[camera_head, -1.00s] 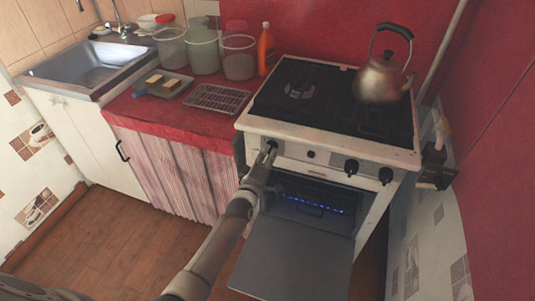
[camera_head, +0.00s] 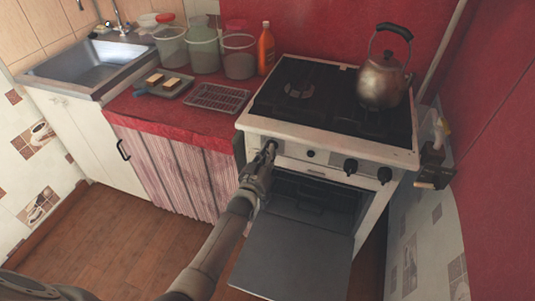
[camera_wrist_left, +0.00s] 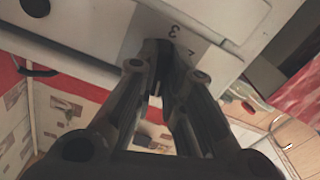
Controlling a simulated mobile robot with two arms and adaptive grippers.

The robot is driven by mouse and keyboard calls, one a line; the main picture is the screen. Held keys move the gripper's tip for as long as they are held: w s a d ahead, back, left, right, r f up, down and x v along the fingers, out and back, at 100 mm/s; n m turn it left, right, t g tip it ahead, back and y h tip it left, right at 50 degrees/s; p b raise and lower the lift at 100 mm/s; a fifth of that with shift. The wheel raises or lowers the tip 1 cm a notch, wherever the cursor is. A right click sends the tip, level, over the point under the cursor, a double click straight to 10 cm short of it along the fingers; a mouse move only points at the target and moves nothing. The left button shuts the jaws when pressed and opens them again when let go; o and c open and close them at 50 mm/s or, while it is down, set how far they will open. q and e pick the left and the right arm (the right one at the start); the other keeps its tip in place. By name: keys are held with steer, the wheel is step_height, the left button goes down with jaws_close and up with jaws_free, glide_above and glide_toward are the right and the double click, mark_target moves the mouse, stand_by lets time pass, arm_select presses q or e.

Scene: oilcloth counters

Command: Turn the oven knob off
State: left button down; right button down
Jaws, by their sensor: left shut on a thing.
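The white stove (camera_head: 330,152) stands at the right, with a row of black knobs on its front panel. My left gripper (camera_head: 267,152) reaches up to the leftmost knob (camera_head: 271,145) and is shut on it. In the left wrist view my two fingers (camera_wrist_left: 155,75) close on that dark knob (camera_wrist_left: 153,46), beside a printed "3" on the panel; the fingers hide part of it. The oven door (camera_head: 292,259) hangs open below, and the oven inside (camera_head: 312,200) is dark, with no flame showing. My right gripper is not in view.
A metal kettle (camera_head: 382,80) stands on the stove top at the right. Left of the stove, the red counter (camera_head: 130,113) holds jars, an orange bottle (camera_head: 266,50), a rack (camera_head: 217,98) and a tray. The open oven door juts out over the floor.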

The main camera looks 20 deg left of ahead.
arm_select(q)
steer(key=shift+f+m, duration=0.1)
steer(key=shift+m, duration=1.5)
steer(key=c, duration=1.5)
jaws_free()
steer(key=shift+s, duration=0.1)
steer(key=s, duration=1.1)
steer(key=shift+s+a, duration=0.2)
steer(key=shift+s, duration=0.2)
